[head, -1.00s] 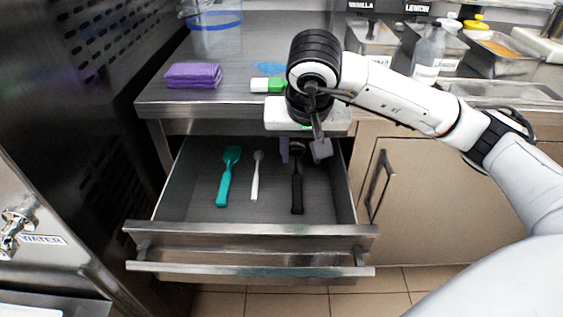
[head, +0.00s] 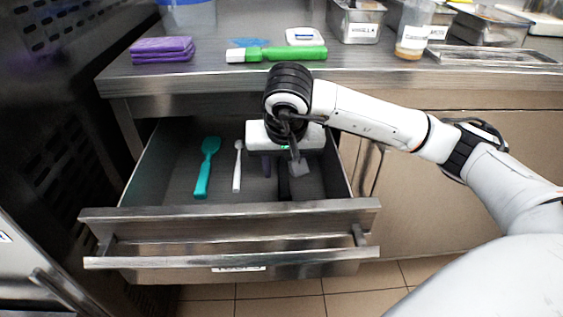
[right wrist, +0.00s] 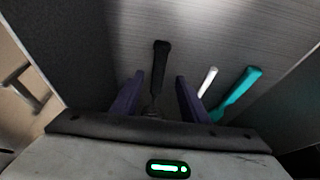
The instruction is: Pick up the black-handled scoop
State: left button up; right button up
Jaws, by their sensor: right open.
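The black-handled scoop (head: 284,187) lies in the open drawer (head: 230,214), its handle end toward the drawer front. My right gripper (head: 282,167) is open above it in the drawer and hides much of the scoop in the head view. In the right wrist view the black handle (right wrist: 161,62) runs up between and beyond the two purple fingers of my right gripper (right wrist: 158,97), one on each side. The scoop's head is mostly hidden under the gripper body. My left gripper is not in view.
A white spoon (head: 238,168) and a teal spatula (head: 206,170) lie left of the scoop in the drawer. The drawer's right wall (head: 340,172) is close to my gripper.

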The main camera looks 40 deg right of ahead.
aim_at(284, 181)
jog(key=x, duration=0.2)
jog(key=b+x, duration=0.1)
jog(key=x, duration=0.1)
jog(key=shift+s+f, duration=0.1)
jog(key=shift+s, duration=0.3)
jog(key=shift+w+d+f, duration=0.1)
jog(key=shift+w+f, duration=0.2)
jog(key=shift+f, duration=0.2)
jog(key=shift+c, duration=0.5)
grip_shut()
